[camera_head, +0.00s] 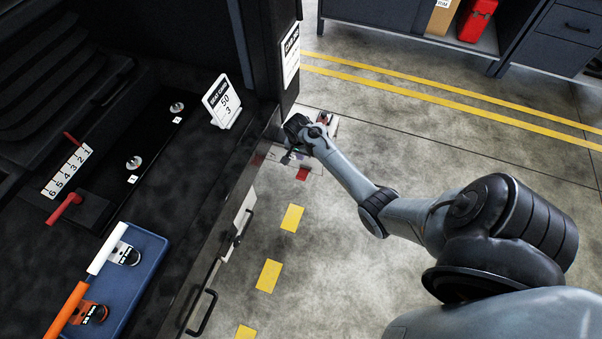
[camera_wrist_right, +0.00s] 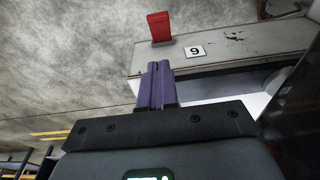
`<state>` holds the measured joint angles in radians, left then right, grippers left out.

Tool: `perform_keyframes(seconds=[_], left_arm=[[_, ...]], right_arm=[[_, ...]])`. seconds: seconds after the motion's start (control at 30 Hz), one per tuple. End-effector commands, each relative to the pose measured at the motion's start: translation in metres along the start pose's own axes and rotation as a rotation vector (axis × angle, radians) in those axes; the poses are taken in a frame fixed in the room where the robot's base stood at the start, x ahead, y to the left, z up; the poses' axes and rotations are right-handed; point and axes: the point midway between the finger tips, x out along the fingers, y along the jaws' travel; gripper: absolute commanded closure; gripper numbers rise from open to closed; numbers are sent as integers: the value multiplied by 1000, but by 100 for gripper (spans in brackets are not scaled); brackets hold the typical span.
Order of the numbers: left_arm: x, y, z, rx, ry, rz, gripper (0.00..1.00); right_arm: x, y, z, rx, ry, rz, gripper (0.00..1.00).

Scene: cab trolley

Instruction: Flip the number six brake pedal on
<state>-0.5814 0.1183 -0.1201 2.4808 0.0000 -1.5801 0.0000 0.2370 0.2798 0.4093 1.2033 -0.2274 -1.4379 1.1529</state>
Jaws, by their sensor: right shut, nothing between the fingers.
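In the right wrist view a red pedal (camera_wrist_right: 159,27) sticks up at the near left end of a grey housing (camera_wrist_right: 230,45). A white label (camera_wrist_right: 195,51) beside it bears a digit that reads as 9 in this view, which could be an upside-down 6. My right gripper (camera_wrist_right: 155,85) has its purple fingers shut together, empty, below the pedal and apart from it in the picture. In the head view my right gripper (camera_head: 292,155) is low beside the dark cab, near a red piece (camera_head: 303,174); the arm partly hides this area. My left gripper is not in view.
The cab holds a numbered strip (camera_head: 67,171), a red lever (camera_head: 64,207), a blue tray (camera_head: 145,262) with an orange-handled and a white-handled item, and a card stand (camera_head: 222,102). Black handles (camera_head: 203,312) project from the cab side. Concrete floor (camera_head: 400,130) lies open to the right.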

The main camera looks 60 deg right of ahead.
Motion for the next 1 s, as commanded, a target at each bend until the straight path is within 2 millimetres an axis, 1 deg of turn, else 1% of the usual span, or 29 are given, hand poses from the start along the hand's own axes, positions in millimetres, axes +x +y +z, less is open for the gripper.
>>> perform_keyframes(seconds=[0.17,0.27,0.37,0.47,0.7,0.8,1.0], left_arm=[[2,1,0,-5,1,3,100],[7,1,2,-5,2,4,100],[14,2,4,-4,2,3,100],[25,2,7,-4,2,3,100],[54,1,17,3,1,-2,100],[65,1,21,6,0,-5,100],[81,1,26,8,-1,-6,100]], right_arm=[[3,0,0,0,0,1,100],[11,0,0,0,0,1,100],[24,0,1,1,-1,2,100],[41,0,1,-1,-1,2,100],[87,0,1,-1,0,2,100],[104,0,0,1,1,1,100],[126,1,11,-1,0,1,100]])
